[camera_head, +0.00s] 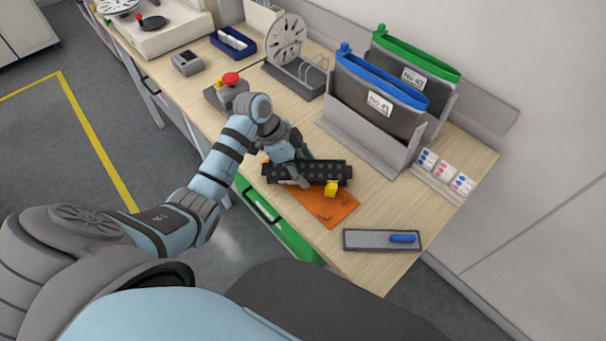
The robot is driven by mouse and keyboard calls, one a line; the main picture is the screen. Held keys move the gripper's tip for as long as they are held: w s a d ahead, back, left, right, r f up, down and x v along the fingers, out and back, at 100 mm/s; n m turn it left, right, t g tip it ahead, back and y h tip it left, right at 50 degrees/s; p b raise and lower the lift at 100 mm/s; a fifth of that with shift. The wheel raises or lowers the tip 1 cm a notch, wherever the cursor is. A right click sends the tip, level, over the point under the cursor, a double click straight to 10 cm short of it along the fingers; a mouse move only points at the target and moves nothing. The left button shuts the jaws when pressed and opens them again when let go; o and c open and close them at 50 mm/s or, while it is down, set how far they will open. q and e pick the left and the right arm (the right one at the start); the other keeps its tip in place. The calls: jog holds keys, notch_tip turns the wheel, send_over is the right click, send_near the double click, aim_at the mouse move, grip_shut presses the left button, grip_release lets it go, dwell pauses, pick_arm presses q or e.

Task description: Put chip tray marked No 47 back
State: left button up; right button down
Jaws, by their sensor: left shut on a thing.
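A long black tray (325,172) with rows of small pockets lies across an orange board (336,207) at the middle of the bench, or is held just above it; I cannot tell which. I cannot read a number on it. A yellow piece (331,189) shows at its near right edge. My left gripper (299,171) reaches down from the left and is shut on the black tray near its middle. The fingers partly hide the tray. My right gripper is not in view.
A grey rack (366,139) behind holds two dark bins with blue (382,75) and green (418,53) rims and white number labels. A grey tray (366,240) with a blue piece lies near the front right. A red button box (231,80) and reel stand (285,70) stand left.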

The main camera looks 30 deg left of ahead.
pick_arm(q)
jog(key=shift+w+r, duration=0.1)
jog(key=shift+r, duration=0.15)
jog(key=shift+f, duration=0.1)
jog(key=shift+f, duration=0.2)
jog(key=shift+f, duration=0.25)
jog(key=o, duration=1.3)
